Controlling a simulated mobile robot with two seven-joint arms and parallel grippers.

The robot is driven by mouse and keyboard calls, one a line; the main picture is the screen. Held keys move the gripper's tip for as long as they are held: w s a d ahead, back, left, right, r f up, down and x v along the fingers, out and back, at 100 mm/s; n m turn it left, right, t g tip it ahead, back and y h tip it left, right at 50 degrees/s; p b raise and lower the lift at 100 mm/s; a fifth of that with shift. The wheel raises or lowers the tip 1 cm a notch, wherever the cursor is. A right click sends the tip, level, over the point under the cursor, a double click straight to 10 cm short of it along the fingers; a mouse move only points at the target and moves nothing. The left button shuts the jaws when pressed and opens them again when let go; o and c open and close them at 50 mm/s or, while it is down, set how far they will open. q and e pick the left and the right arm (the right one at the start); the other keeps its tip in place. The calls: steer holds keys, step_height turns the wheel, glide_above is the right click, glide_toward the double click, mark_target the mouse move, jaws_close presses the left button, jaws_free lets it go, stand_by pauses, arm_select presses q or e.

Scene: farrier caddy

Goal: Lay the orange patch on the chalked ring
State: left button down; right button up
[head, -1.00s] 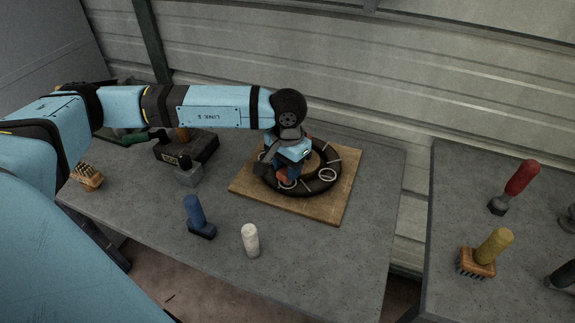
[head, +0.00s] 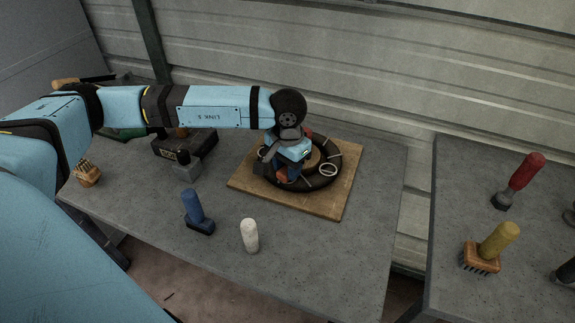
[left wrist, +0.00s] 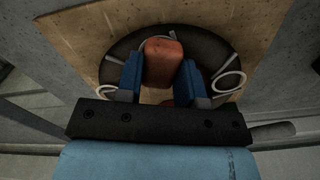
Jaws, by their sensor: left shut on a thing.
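The orange patch (left wrist: 163,62) is a rounded block between the blue fingers of my left gripper (left wrist: 161,76). My left gripper is shut on it. In the head view the gripper (head: 284,174) is over the near-left side of a black inner tube (head: 322,181). The tube, also in the left wrist view (left wrist: 110,72), bears white chalk strokes. A white chalked ring (left wrist: 228,80) shows on its right side, apart from the patch; it also shows in the head view (head: 328,170). I cannot tell whether the patch touches the tube. My right gripper is not in view.
The tube lies on a wooden board (head: 339,195) on a grey table (head: 330,260). A blue-handled tool (head: 194,208), a white peg (head: 249,235) and a dark box (head: 200,147) stand nearby. A second table at right holds red-handled (head: 524,172) and yellow-handled (head: 498,240) tools.

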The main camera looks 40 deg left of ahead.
arm_select(q)
steer(key=shift+f, duration=0.35)
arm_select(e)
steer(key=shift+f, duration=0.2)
arm_select(q)
steer(key=c, duration=0.7)
jaws_free()
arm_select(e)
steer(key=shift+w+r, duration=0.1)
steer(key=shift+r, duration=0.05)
arm_select(q)
steer(key=shift+r, duration=0.1)
step_height(320, 180, up, 2)
steer(key=shift+w+r, duration=0.1)
steer(key=shift+r, duration=0.1)
steer(key=shift+r+p, duration=0.45)
steer(key=shift+r, duration=5.25)
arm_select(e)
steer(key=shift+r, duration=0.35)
